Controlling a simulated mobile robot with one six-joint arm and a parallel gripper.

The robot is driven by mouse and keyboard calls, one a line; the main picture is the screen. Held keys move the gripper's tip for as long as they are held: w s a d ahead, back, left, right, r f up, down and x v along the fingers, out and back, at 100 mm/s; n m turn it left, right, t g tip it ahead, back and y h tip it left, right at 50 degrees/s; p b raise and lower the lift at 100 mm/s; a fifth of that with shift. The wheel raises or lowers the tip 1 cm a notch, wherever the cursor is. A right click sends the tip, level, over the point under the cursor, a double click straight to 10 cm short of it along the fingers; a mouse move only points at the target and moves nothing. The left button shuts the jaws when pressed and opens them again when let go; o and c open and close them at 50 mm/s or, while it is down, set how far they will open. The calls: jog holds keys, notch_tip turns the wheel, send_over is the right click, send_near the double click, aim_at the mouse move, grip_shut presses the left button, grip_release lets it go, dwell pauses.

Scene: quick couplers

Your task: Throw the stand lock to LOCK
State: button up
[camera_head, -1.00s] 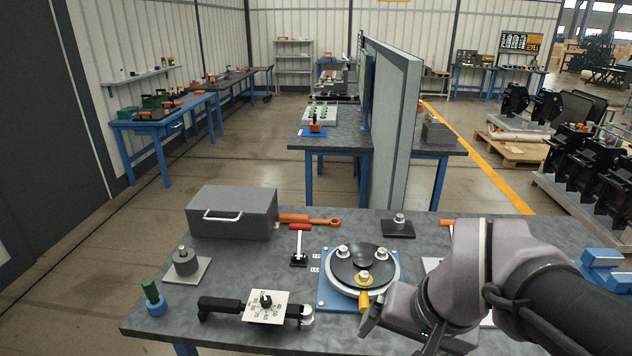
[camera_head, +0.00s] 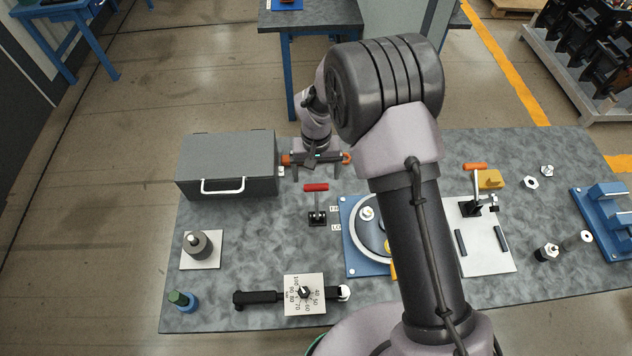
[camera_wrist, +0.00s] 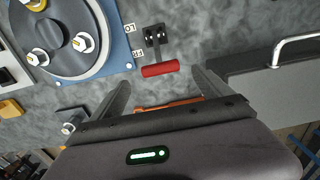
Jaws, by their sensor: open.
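The stand lock is a small black lever with a red handle (camera_head: 316,187) on a dark base (camera_head: 317,217). It stands left of the blue turntable plate (camera_head: 352,262). The handle lies toward the far side, by the partly readable "FR" label; the "LO" label is nearer the table's front. My gripper (camera_head: 317,174) is open just beyond the handle, pointing down. In the wrist view, the red handle (camera_wrist: 160,69) shows just past and between the open fingertips (camera_wrist: 161,82), apart from them. The fingers hold nothing.
A grey box (camera_head: 228,165) with a white handle stands close left of my gripper. An orange-handled tool (camera_head: 286,160) lies behind and beneath it. A dial tool (camera_head: 304,294) lies in front of the lock. My arm hides part of the turntable.

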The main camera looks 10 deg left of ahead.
aim_at(316, 185)
notch_tip(316, 185, down, 8)
jog(key=shift+w, duration=0.1)
jog(key=c, duration=1.9)
grip_shut()
